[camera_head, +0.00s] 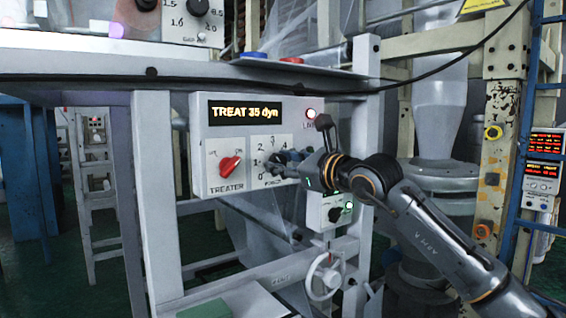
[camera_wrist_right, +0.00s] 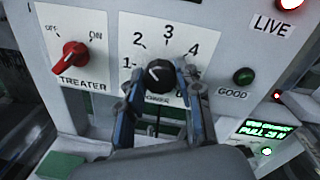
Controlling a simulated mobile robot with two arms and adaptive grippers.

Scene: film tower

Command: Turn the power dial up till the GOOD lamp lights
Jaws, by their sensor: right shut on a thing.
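The power dial (camera_wrist_right: 159,73) is a black knob on a white scale plate numbered around it, in the right wrist view. My right gripper (camera_wrist_right: 160,84) is shut on it, one finger on each side. Its pale mark seems to point up-left, between 1 and 2. The GOOD lamp (camera_wrist_right: 243,76) is dark green and looks unlit. In the head view, my right gripper (camera_head: 290,160) covers the dial and the GOOD lamp. The display (camera_head: 245,112) reads TREAT 35 dyn. My left gripper is not in view.
The red TREATER switch (camera_head: 229,165) sits left of the dial. The red LIVE lamp (camera_head: 311,113) glows above right. A lower box (camera_head: 330,212) with a lit green lamp and a handwheel (camera_head: 325,277) are below. A frame post (camera_head: 155,190) stands left of the panel.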

